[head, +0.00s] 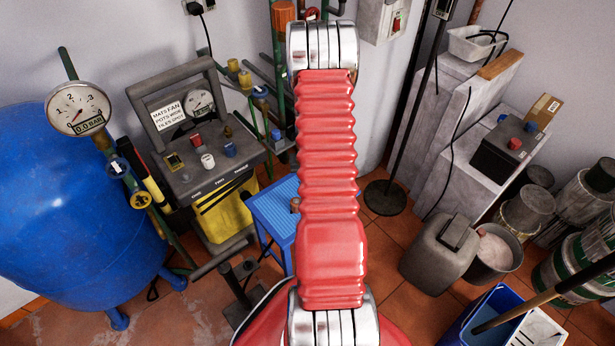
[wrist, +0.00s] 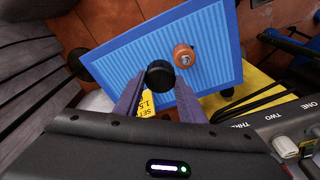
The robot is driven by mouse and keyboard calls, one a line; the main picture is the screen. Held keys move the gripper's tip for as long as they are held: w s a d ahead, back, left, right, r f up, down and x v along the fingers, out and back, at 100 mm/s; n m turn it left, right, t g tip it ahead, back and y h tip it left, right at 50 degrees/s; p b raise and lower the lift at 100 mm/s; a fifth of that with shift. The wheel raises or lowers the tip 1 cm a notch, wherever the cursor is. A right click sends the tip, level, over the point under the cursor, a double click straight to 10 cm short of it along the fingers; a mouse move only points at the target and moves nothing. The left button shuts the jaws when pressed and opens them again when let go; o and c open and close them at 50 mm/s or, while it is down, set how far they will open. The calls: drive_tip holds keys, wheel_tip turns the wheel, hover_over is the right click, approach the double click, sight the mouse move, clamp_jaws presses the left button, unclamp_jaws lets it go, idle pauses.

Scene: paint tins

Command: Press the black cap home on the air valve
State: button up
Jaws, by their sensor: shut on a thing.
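My gripper (wrist: 160,82) shows in the wrist view, with its two dark purple fingers closed around the round black cap (wrist: 160,74). The cap is held over the ribbed blue top of a low stool or step (wrist: 126,62). Just beyond it, to the upper right in the picture, a small orange-brown round fitting with a metal centre (wrist: 184,55) stands on the blue top. It may be the air valve; I cannot be sure. The cap looks apart from it. In the head view my red arm hides the gripper and cap; part of the blue top (head: 272,212) shows.
The yellow and grey machine (head: 222,212) with coloured knobs stands left of the blue top, near the blue tank (head: 60,215). A grey jerrycan (head: 438,258) and a bucket (head: 495,254) stand at right. Some tiled floor between is clear.

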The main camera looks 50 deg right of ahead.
drive_tip(key=w+a+r+n, duration=0.4)
drive_tip(key=w+a+r, duration=0.8)
drive_tip(key=w+a, duration=0.4)
drive_tip(key=w+a+r+n, duration=0.1)
drive_tip(key=a+r, duration=0.3)
drive_tip(key=a, duration=0.4)
drive_tip(key=w+a+r+n, duration=0.1)
drive_tip(key=a+r+n, duration=0.1)
drive_tip(key=a+r, duration=0.3)
drive_tip(key=w+a+r+n+y, duration=0.1)
drive_tip(key=a+r, duration=0.3)
drive_tip(key=a, duration=0.8)
drive_tip(key=shift+a+r+n, duration=0.15)
drive_tip(key=shift+r+n, duration=0.15)
drive_tip(key=shift+n, duration=0.2)
